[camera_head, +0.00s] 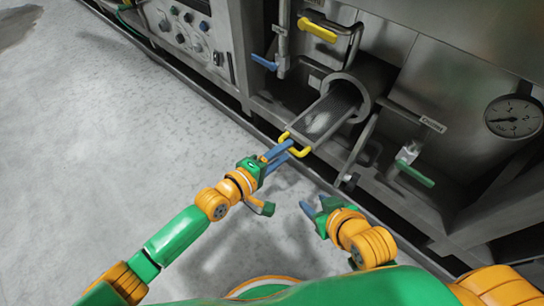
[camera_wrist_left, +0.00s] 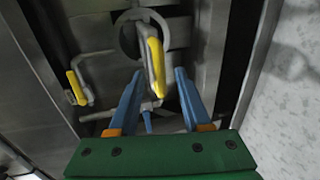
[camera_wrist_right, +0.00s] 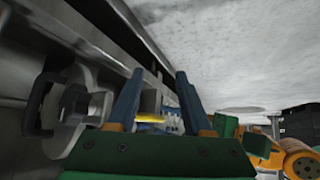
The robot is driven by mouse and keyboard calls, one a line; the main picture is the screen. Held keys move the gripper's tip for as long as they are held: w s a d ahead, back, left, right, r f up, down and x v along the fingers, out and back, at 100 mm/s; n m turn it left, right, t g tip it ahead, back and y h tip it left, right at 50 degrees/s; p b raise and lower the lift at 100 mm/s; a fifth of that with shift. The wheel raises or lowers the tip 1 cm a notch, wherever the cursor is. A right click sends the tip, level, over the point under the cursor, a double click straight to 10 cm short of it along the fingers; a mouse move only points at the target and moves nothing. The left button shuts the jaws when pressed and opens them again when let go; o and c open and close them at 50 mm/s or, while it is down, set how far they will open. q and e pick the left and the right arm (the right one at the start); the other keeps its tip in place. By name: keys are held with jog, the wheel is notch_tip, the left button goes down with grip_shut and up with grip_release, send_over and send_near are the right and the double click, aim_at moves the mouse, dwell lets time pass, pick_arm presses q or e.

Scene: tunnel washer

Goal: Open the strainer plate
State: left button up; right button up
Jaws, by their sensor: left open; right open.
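The strainer plate (camera_head: 328,114) is a grey tray-like piece sticking out of a round flanged port (camera_head: 358,90) in the machine's side. Its yellow handle (camera_head: 304,150) is at the outer end. My left gripper (camera_head: 287,150) is open at this handle. In the left wrist view the yellow handle (camera_wrist_left: 155,66) lies between the spread blue fingers, with a gap on each side. My right gripper (camera_head: 316,207) is open and empty, lower in the head view and apart from the plate. The right wrist view shows a yellow bar (camera_wrist_right: 151,122) beyond its fingers.
A yellow-handled valve (camera_head: 318,29) is above the port, and a blue-handled valve (camera_head: 264,62) is left of it. A green-handled valve (camera_head: 415,174) and a pressure gauge (camera_head: 513,117) are to the right. The grey floor (camera_head: 120,130) is clear at the left.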

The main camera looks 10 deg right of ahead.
pick_arm(q)
jog(key=p+v, duration=0.1)
jog(key=v, duration=0.3)
pick_arm(e)
jog(key=s+d+f+g+h, duration=0.1)
jog(key=s+d+f+g, duration=0.1)
jog(key=s+f+g, duration=0.3)
jog(key=s, duration=0.3)
